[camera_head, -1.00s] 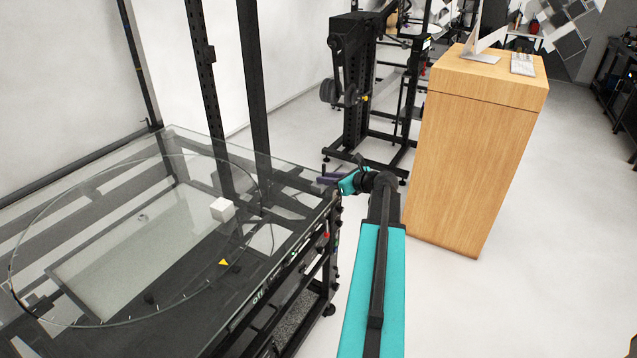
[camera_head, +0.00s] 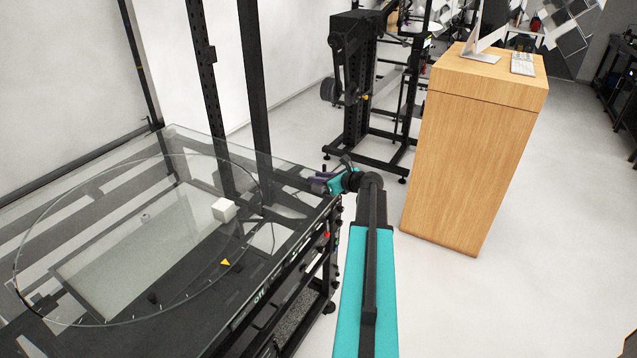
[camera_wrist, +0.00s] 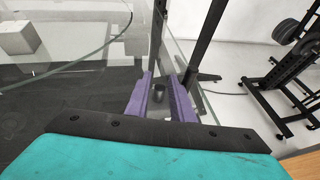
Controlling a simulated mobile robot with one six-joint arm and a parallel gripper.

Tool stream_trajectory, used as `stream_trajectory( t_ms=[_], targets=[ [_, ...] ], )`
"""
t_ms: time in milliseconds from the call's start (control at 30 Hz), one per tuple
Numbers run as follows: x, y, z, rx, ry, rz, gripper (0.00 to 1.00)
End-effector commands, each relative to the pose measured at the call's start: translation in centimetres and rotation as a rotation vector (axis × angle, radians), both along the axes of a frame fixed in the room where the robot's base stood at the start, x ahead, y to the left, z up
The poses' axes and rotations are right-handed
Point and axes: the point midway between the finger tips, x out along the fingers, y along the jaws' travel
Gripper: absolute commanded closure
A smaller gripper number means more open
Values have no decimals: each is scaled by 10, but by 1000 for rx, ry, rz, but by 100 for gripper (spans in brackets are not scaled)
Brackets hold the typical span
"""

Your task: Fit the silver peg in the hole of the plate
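My gripper (camera_head: 320,183) is at the far right corner of the glass-topped turntable table. In the wrist view its two purple fingers (camera_wrist: 160,78) stand apart with a clear gap. A small dark grey, round-topped object (camera_wrist: 158,90) shows in line with that gap. A white block (camera_head: 224,210) sits on the glass disc, left of my gripper, and also shows in the wrist view (camera_wrist: 18,38). I cannot clearly make out a silver peg or a plate with a hole.
The round glass disc (camera_head: 95,325) lies on the glass table, with a yellow triangle marker (camera_head: 226,263) near its right edge. Black uprights (camera_head: 256,100) stand behind. A wooden cabinet (camera_head: 465,160) and a black rack (camera_head: 352,90) stand to the right, with open floor between.

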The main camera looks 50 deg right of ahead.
Motion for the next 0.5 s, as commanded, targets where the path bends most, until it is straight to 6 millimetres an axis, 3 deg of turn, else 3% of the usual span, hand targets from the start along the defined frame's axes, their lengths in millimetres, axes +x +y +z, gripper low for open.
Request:
stream_trajectory(
  t_ms=[333,500],
  targets=[
    [-1,0,0,0,0,-1,79],
    [-1,-1,0,0,0,-1,100]
  ],
)
